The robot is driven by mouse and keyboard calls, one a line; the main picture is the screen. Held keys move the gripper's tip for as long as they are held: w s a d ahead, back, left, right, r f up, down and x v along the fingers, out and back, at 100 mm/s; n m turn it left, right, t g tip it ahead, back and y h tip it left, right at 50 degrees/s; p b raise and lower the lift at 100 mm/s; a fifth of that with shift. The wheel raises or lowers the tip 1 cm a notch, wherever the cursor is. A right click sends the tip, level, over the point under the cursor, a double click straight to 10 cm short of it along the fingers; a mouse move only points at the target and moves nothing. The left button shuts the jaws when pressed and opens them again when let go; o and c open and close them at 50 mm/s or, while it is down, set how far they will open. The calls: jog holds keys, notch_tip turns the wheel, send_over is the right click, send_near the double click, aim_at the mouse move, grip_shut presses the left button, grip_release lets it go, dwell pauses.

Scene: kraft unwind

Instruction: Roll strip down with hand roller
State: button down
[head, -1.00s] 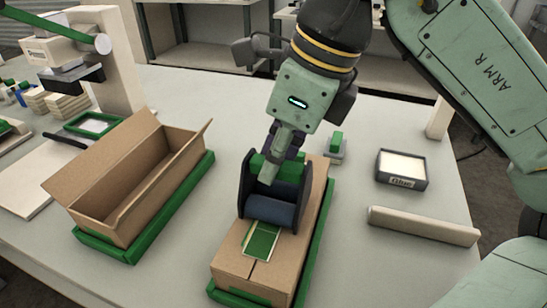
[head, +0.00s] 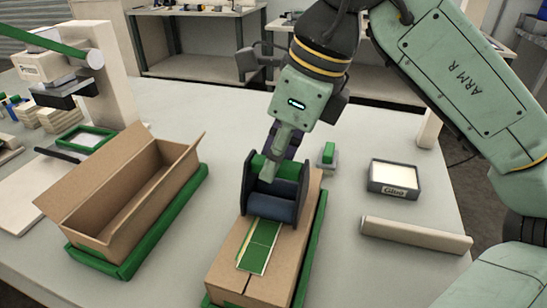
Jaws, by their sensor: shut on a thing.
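The hand roller (head: 271,207) has a dark blue drum between black side plates and a green handle. It stands on top of a closed cardboard box (head: 223,265). The green strip (head: 260,245) with pale edges lies along the box top, in front of the drum. Its far end is hidden under or behind the roller. My gripper (head: 284,153) points down from above and is shut on the roller's handle; its fingertips are partly hidden by the roller. I cannot tell how firmly the drum presses on the strip.
The closed box sits in a green cradle (head: 309,250). An open cardboard box (head: 112,215) stands to the left. On the right are a labelled dark tray (head: 394,190) and a pale bar (head: 415,235). A small green-topped block (head: 328,155) stands behind the roller.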

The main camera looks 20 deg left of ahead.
jog(key=shift+w, duration=1.3)
notch_tip(320, 180, up, 7)
jog(key=p, duration=0.6)
dwell(0.7)
